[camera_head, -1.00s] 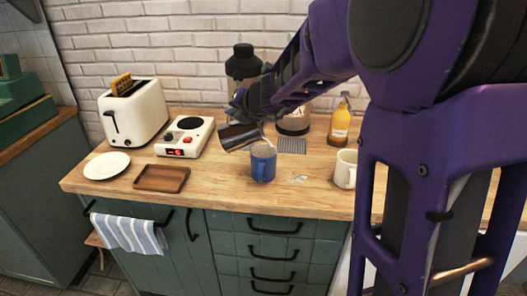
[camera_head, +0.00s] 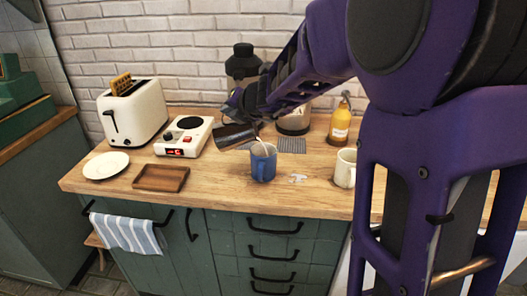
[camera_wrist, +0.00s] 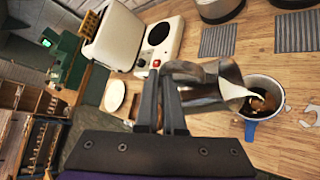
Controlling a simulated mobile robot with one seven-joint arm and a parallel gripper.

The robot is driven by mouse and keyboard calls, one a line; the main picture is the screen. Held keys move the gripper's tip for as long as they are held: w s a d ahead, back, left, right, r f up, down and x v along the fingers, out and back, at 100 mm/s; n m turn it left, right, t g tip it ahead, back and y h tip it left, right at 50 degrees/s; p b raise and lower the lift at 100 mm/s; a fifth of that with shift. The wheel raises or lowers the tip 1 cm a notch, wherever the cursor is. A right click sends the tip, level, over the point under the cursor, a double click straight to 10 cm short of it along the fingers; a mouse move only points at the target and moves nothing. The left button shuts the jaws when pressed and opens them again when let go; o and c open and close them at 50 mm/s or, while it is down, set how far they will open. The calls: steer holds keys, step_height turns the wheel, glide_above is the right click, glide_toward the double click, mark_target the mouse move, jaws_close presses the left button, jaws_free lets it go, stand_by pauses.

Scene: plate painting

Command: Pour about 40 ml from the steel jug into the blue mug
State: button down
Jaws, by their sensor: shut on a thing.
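The steel jug (camera_head: 236,136) is strongly tilted, nearly on its side, with its mouth toward the blue mug. My gripper (camera_wrist: 160,106) is shut on the jug's handle in the wrist view, where the jug (camera_wrist: 205,88) also shows. A white stream runs from the jug's lip into the blue mug (camera_head: 263,163). The mug stands upright on the counter. In the wrist view the mug (camera_wrist: 263,96) has brown and white liquid inside; its level is hard to judge. In the head view my arm partly covers the gripper.
A cream mug (camera_head: 345,168) and a yellow bottle (camera_head: 340,124) stand to the right. A hot plate (camera_head: 184,137), toaster (camera_head: 135,112), wooden tray (camera_head: 160,178) and white plate (camera_head: 106,165) are to the left. A grey mat (camera_head: 292,145) lies behind the mug. A pale patch (camera_head: 298,178) lies beside it.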

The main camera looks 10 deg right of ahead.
mark_target(216, 128)
steer(key=shift+b, duration=0.4)
steer(key=shift+w+a, duration=0.1)
steer(key=shift+a, duration=0.15)
steer(key=shift+d+f+y, duration=0.1)
steer(key=shift+d+y, duration=0.05)
steer(key=shift+y, duration=0.15)
stand_by(0.4)
steer(key=a+r+p, duration=0.1)
steer(key=p, duration=0.1)
steer(key=shift+r+p, duration=0.3)
steer(key=shift+r, duration=0.05)
steer(key=shift+a+f+n+h, duration=0.4)
steer(key=shift+a+f+h, duration=0.1)
steer(key=shift+f+h, duration=0.15)
steer(key=shift+w+a+r+h+b, duration=0.15)
steer(key=shift+a+h+b, duration=0.15)
steer(key=shift+a+h, duration=0.2)
steer(key=shift+w+a+n+g+h, duration=0.1)
steer(key=shift+a+n+g+h, duration=0.15)
steer(key=shift+a+n+g, duration=0.2)
steer(key=shift+d+f, duration=0.1)
steer(key=shift+f, duration=0.2)
steer(key=shift+d+n+h+p, duration=0.1)
steer(key=shift+n+h+p, duration=0.2)
steer(key=shift+h, duration=0.1)
